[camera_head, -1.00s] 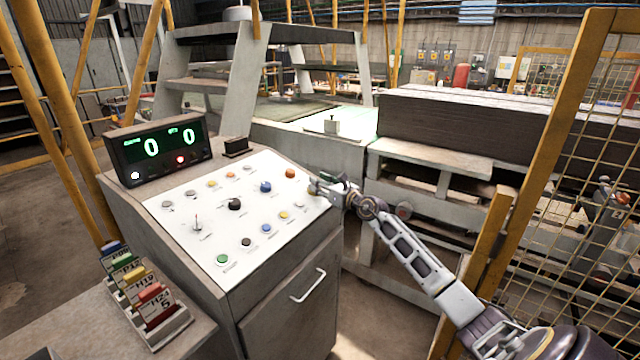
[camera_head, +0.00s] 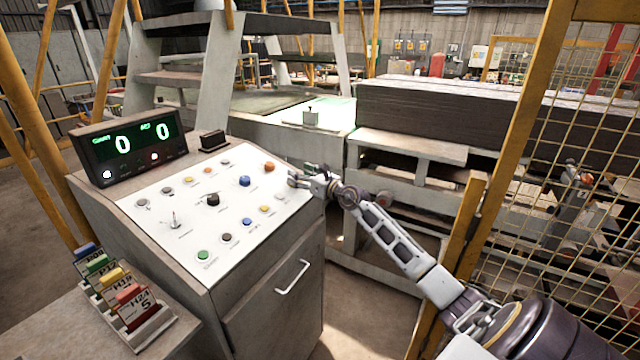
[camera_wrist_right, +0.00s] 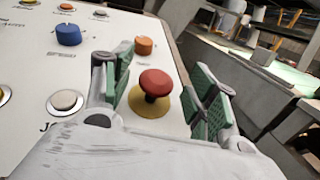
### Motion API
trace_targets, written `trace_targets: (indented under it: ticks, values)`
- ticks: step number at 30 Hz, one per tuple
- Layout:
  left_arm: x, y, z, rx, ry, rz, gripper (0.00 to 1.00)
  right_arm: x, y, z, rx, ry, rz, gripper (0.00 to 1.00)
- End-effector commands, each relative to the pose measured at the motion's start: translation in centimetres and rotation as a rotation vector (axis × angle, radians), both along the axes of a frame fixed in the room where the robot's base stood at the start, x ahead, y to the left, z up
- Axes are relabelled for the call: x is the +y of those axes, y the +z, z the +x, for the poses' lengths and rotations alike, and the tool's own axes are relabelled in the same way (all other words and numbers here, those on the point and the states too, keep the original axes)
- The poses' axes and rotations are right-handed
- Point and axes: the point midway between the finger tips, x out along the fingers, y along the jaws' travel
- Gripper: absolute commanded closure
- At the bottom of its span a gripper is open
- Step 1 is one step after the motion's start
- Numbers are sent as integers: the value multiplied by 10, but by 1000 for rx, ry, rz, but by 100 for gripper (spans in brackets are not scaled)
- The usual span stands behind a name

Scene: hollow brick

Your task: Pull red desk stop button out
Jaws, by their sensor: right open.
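The red desk stop button (camera_wrist_right: 155,84) is a red mushroom head on a yellow round base, seen in the right wrist view on the white panel of the control desk (camera_head: 180,235). My right gripper (camera_wrist_right: 164,85) is open, with one green-padded finger on each side of the button. I see a gap between the head and each finger. In the head view my right gripper (camera_head: 298,178) is at the right edge of the panel and hides the red button. My left gripper is not in view.
An orange button (camera_wrist_right: 144,46) and a blue knob (camera_wrist_right: 69,35) sit close beyond the gripper, and a white button (camera_wrist_right: 65,102) is to its left. A display box (camera_head: 128,146) stands at the desk's back. A yellow mesh fence (camera_head: 560,180) is at right.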

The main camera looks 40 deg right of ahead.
Motion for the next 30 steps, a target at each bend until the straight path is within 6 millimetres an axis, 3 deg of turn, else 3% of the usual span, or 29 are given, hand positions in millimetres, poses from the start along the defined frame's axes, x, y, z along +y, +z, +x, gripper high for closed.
trace_targets:
  ticks: [30]
  values:
    - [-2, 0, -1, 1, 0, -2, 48, -11, -1, -64, 2, 0, 0, 42]
